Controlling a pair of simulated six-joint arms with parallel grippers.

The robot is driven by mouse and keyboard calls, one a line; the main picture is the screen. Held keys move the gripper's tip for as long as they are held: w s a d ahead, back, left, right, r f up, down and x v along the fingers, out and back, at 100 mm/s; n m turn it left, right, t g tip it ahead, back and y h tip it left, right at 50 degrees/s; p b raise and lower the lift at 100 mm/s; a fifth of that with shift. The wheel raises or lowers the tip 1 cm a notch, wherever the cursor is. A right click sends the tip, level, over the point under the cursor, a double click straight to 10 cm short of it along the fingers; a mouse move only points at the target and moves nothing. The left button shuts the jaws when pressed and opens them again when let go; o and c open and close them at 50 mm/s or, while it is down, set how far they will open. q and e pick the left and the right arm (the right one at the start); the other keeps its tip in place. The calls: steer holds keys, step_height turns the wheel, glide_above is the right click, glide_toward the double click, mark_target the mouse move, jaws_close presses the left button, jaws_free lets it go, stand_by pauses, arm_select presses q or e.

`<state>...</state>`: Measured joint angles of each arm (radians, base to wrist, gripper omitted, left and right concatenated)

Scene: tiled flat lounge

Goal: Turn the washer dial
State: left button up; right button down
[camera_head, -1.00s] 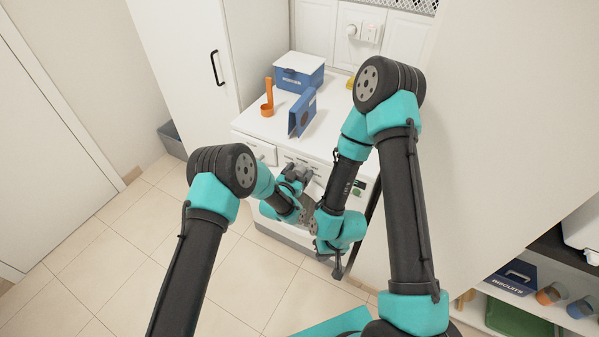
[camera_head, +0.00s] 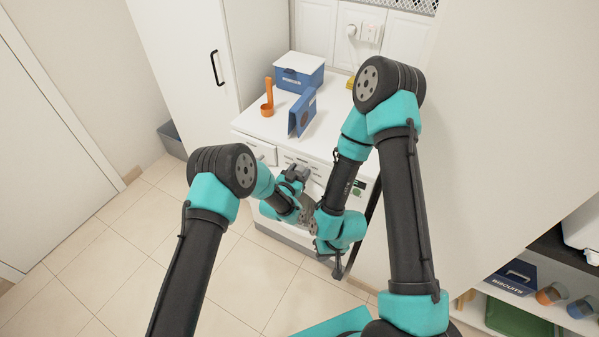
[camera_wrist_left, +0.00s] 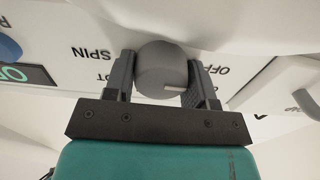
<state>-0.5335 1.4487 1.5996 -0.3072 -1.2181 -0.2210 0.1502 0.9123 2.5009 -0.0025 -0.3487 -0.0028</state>
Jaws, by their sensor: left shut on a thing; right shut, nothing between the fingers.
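The washer dial (camera_wrist_left: 163,68) is a grey round knob with a pale mark on its face, near the lower right of the face in the left wrist view. My left gripper (camera_wrist_left: 165,75) is shut on the dial, one finger on each side. In the head view my left gripper (camera_head: 297,175) is at the front panel of the white washer (camera_head: 335,136), and I cannot make out the dial clearly there. My right gripper (camera_head: 338,270) is shut and empty, lower down in front of the washer, partly hidden by its own wrist.
On the washer top stand a blue box with a white lid (camera_head: 299,72), a blue upright item (camera_head: 302,112) and an orange scoop (camera_head: 268,98). Printed labels surround the dial, with a green display (camera_wrist_left: 17,74) to the left. A shelf with a biscuits box (camera_head: 512,278) is at right.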

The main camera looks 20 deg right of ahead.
arm_select(q)
steer(key=shift+m, duration=0.3)
steer(key=m, duration=0.4)
steer(key=shift+s+d+f+m, duration=0.1)
steer(key=shift+m, duration=2)
steer(key=o, duration=0.8)
steer(key=shift+o, duration=0.5)
steer(key=shift+s+f, duration=0.1)
